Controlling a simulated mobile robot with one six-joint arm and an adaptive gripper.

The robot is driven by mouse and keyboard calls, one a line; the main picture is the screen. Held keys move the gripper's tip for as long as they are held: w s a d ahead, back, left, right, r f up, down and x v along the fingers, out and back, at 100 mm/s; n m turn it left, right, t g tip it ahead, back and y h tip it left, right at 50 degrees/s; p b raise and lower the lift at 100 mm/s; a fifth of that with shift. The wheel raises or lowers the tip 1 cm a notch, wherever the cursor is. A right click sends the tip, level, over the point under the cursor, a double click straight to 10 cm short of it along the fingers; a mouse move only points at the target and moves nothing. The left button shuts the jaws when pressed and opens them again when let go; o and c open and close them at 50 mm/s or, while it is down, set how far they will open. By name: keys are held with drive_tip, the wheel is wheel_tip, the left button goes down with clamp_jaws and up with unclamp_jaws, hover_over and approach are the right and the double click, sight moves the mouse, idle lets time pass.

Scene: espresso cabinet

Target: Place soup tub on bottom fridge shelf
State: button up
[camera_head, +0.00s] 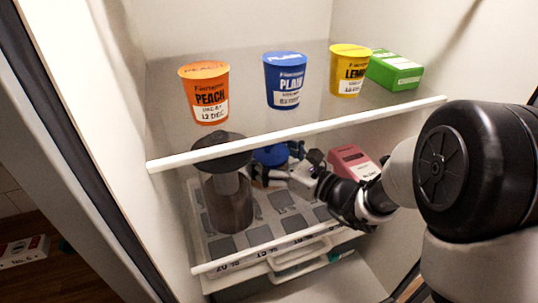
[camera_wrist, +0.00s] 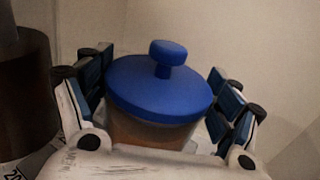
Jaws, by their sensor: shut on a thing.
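The soup tub has a blue lid with a round knob and an orange-brown body; in the wrist view the soup tub (camera_wrist: 160,90) sits between the fingers of my gripper (camera_wrist: 160,105), which is shut on it. In the head view the tub's blue lid (camera_head: 270,155) shows just under the front edge of the upper shelf (camera_head: 300,132). My gripper (camera_head: 272,165) reaches in from the right, above the bottom fridge shelf (camera_head: 262,236), which has grey squares on it. The tub's base is hidden, so I cannot tell whether it touches the shelf.
A tall dark lidded container (camera_head: 228,200) stands on the bottom shelf, left of my gripper. A pink carton (camera_head: 352,162) is behind my wrist. Orange (camera_head: 206,92), blue (camera_head: 285,80) and yellow cups (camera_head: 349,70) and a green box (camera_head: 394,70) stand on the upper shelf.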

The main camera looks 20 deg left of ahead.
drive_tip(key=shift+f, duration=0.15)
drive_tip(key=o, duration=1.7)
